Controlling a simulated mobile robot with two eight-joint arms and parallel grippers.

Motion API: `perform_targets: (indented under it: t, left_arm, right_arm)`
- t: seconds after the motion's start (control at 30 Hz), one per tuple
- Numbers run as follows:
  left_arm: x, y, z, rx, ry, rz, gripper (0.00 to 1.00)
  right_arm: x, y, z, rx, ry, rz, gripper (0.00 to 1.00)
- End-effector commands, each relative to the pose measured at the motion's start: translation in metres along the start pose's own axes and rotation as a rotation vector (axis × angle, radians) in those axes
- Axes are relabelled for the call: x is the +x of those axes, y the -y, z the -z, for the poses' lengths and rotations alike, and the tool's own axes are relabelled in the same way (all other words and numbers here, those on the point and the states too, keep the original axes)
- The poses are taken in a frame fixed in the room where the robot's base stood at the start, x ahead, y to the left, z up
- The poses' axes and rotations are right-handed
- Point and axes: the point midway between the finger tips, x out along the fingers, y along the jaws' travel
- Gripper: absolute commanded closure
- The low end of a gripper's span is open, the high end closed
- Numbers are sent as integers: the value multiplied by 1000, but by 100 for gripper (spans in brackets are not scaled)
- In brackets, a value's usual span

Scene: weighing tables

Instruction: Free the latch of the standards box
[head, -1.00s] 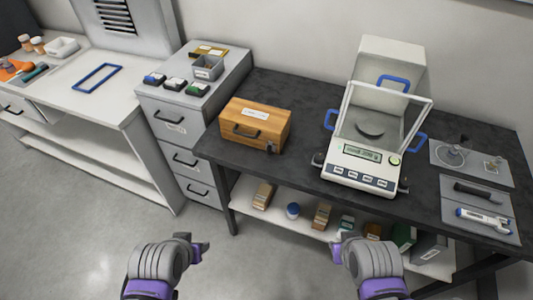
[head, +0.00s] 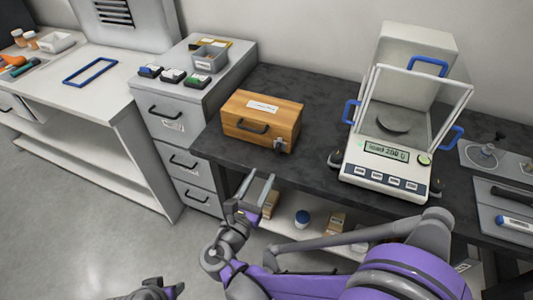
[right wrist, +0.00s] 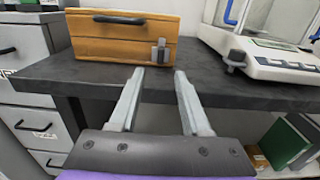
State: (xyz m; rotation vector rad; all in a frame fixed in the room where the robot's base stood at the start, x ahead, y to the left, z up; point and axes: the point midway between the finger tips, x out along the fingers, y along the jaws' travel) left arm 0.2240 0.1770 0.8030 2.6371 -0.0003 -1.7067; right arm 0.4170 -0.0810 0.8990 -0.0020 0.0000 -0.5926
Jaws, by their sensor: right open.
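The standards box (head: 262,122) is an orange-brown wooden case with a dark handle and a white label, shut, on the dark table. Its metal latch (head: 280,145) is on the front face near the right end; it also shows in the right wrist view (right wrist: 159,50). My right gripper (head: 258,190) is open and empty, in front of the table edge and below the box. In the right wrist view its two fingers (right wrist: 155,85) point toward the box, apart from the latch. My left gripper (head: 165,288) is low at the bottom edge, only partly in view.
The balance (head: 388,168) with its glass shield stands to the right of the box. A grey drawer cabinet (head: 165,125) adjoins the table's left end. The dark table (head: 320,130) is bare between box and balance. Boxes sit on the shelf below.

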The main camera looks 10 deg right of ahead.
Motion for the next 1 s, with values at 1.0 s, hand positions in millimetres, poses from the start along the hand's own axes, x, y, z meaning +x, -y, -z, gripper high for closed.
perform_targets:
  t: [1.0]
  left_arm:
    - [-2,0,1,0,-1,0,50]
  right_arm:
    - [106,1,-1,1,-1,1,52]
